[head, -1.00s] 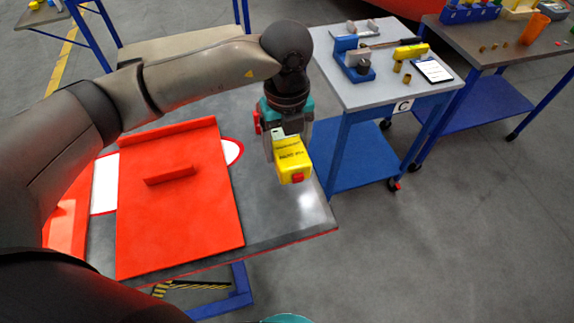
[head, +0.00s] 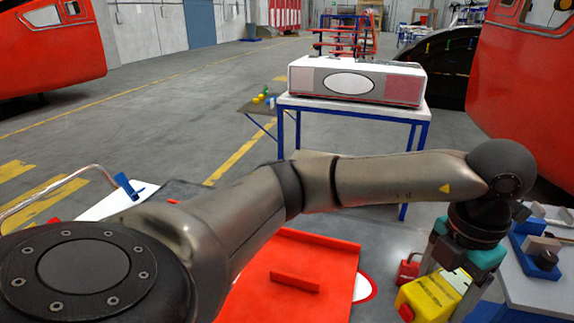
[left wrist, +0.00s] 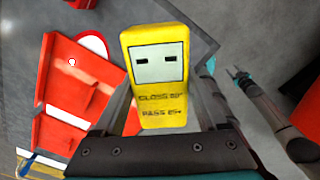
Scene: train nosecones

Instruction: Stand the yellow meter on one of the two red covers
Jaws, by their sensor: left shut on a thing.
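My left gripper (head: 443,285) is shut on the yellow meter (head: 425,297), at the lower right of the head view. In the left wrist view the meter (left wrist: 155,75) shows its pale display and dark lettering between the fingers. One red cover (head: 325,262), a flat panel with a raised ridge, lies on the table left of the meter. In the left wrist view this cover (left wrist: 98,72) is left of the meter, and the other red cover (left wrist: 55,137) is below it, past a white strip. My right gripper (left wrist: 236,75) shows small at the right of that view; its opening is unclear.
A small red object (head: 408,270) is near my left gripper. A side table (head: 535,285) with blue fixtures stands at the right. A blue-framed table (head: 350,108) with a white-and-red part stands behind.

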